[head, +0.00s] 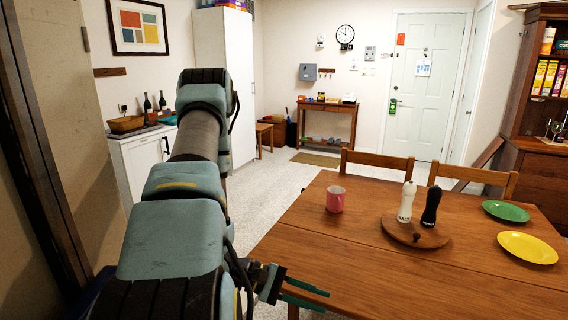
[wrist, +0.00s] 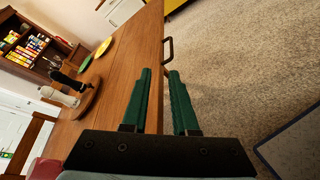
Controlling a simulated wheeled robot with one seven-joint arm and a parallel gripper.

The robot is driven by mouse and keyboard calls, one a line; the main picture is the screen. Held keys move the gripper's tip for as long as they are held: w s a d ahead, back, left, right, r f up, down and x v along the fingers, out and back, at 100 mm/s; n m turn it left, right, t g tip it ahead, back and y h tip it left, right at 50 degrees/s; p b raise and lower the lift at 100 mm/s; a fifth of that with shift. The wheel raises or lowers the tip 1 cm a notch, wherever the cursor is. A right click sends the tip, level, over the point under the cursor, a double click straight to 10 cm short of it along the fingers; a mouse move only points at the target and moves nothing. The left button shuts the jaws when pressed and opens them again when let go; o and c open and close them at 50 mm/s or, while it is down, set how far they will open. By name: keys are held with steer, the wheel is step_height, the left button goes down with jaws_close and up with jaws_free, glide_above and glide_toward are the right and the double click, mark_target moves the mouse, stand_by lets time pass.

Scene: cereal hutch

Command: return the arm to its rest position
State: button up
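My arm (head: 198,140) rises along the left of the head view, bent, with its far end coming back down low. My gripper (head: 326,302) is at the bottom of that view, by the near left edge of the wooden table (head: 400,270). In the wrist view my gripper (wrist: 160,76) shows two green fingers set apart with nothing between them. It is open and empty. The table edge and carpet show beyond the fingers.
On the table are a pink mug (head: 335,199), white and black shakers (head: 406,201) (head: 432,206) on a round board (head: 400,234), a green plate (head: 505,211) and a yellow plate (head: 527,248). Two chairs (head: 377,161) stand behind. A wooden post (head: 40,160) stands left of my arm.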

steer(key=w+a+f+m+t+y+b, duration=0.1)
steer(key=w+a+m+t+y+b, duration=0.15)
steer(key=w+a+y, duration=0.35)
steer(key=w+a+f+m+t+y+b, duration=0.1)
steer(key=w+a+m+t+y+b, duration=0.2)
steer(key=w, duration=0.5)
steer(key=a+r+t+y, duration=0.1)
steer(key=a+r+y, duration=0.2)
steer(key=a+y, duration=0.1)
steer(key=s+r+m+g+b, duration=0.1)
steer(key=s+r, duration=0.1)
steer(key=s, duration=0.3)
steer(key=s+r+m+g+y+b, duration=0.1)
steer(key=s+r+m+b, duration=0.1)
steer(key=s, duration=0.3)
steer(key=shift+s+r+g, duration=0.35)
steer(key=shift+s+r, duration=0.05)
steer(key=shift+r, duration=0.35)
